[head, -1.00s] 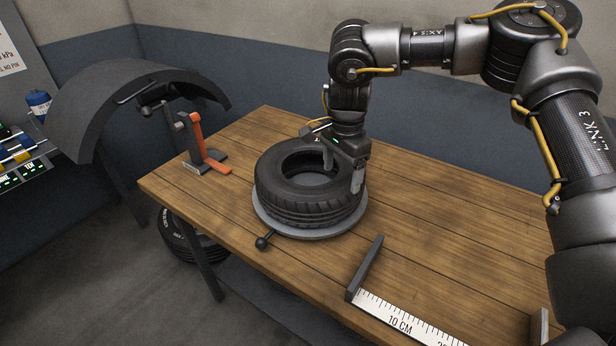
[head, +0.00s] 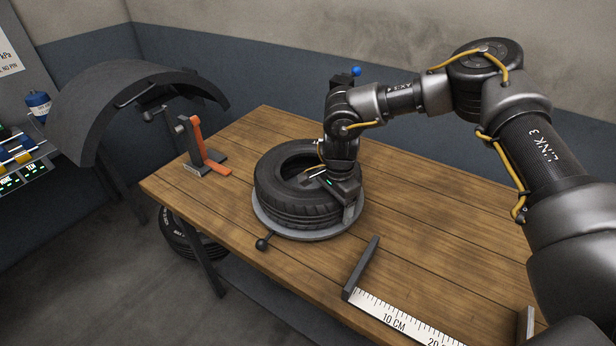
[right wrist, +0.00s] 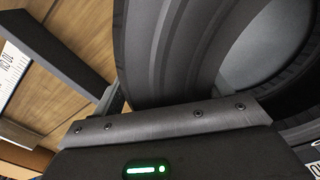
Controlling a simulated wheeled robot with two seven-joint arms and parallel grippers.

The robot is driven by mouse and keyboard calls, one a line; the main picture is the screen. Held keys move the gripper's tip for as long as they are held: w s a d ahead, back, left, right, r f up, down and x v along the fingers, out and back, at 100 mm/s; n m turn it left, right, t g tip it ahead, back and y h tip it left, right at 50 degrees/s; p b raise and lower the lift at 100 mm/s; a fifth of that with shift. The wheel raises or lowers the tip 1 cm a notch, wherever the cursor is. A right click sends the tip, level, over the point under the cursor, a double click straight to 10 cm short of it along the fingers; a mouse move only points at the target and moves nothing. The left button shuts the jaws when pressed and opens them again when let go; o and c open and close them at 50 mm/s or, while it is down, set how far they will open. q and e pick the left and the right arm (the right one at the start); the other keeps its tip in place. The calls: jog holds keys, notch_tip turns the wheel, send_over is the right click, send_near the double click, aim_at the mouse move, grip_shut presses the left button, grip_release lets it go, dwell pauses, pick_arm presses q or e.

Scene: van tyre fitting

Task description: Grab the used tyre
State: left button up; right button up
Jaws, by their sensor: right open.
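A black tyre (head: 290,205) lies flat on a round grey turntable (head: 275,229) on the wooden bench. My right gripper (head: 338,195) is low over the tyre's right side, pointing down and open. One finger shows outside the tread; the other is hidden, so I cannot tell how deep it sits in the tyre's hole. In the right wrist view the tyre's tread and sidewall (right wrist: 175,50) fill the space just beyond the gripper body. My left gripper is out of view.
A second tyre (head: 180,235) is under the bench. An orange and grey stand (head: 203,150) and a dark curved fender (head: 110,105) are at the left. A ruler gauge with an upright stop (head: 362,267) lies in front. The bench's right part is clear.

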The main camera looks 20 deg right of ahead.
jog(key=shift+s, duration=0.1)
jog(key=shift+c, duration=1.3)
jog(key=c, duration=1.4)
jog(key=shift+w+r, duration=0.1)
jog(key=shift+w, duration=0.1)
